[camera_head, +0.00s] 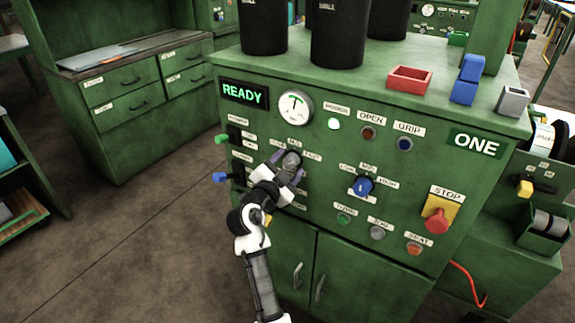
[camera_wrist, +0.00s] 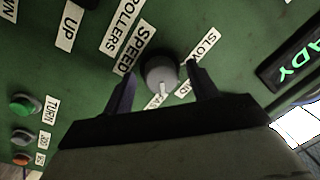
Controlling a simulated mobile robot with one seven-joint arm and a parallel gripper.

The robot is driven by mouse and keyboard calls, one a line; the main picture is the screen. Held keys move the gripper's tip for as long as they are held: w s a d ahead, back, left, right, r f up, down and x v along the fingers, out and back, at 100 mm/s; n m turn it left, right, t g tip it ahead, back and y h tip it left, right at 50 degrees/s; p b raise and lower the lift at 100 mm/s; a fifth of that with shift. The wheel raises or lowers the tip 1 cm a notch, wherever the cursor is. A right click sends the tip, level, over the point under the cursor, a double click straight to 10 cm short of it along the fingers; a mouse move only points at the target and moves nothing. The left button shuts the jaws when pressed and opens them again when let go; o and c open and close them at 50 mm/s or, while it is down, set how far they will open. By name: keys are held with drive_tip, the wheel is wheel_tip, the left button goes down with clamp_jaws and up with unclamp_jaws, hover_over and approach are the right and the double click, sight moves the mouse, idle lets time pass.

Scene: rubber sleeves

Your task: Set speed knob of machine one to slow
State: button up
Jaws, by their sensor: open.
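Machine one is a green cabinet (camera_head: 400,105) with a ONE sign (camera_head: 475,144) on its front. Its grey speed knob (camera_wrist: 158,72) sits beside the SPEED label (camera_wrist: 135,50) in the wrist view. A white mark on the knob points toward the FAST label (camera_wrist: 156,100). The SLOW label (camera_wrist: 205,45) and MID label (camera_wrist: 187,83) stand to the right there. My gripper (camera_wrist: 162,80) is open, with one finger on each side of the knob. I cannot tell whether the fingers touch it. In the head view my gripper (camera_head: 288,162) partly covers the knob and nearby labels.
A blue knob (camera_head: 363,187) lies right of my gripper, with several push buttons below. A red STOP button (camera_head: 437,220) juts out farther right. Green (camera_head: 222,139) and blue (camera_head: 219,177) levers stick out left. A READY display (camera_head: 243,94) is lit above.

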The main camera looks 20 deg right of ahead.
drive_tip(key=c, duration=1)
drive_tip(key=shift+n, duration=0.3)
drive_tip(key=n, duration=0.4)
drive_tip(key=shift+r+g, duration=0.1)
drive_tip(key=shift+g, duration=0.2)
drive_tip(key=n+p, duration=0.2)
drive_tip(key=n, duration=0.3)
drive_tip(key=shift+r+g, duration=0.15)
drive_tip(key=shift+g, duration=0.15)
drive_tip(key=n+p, duration=0.2)
drive_tip(key=n, duration=0.3)
drive_tip(key=shift+r+g, duration=0.1)
drive_tip(key=shift+g, duration=0.3)
drive_tip(key=shift+n+p, duration=1.2)
drive_tip(key=shift+n, duration=0.8)
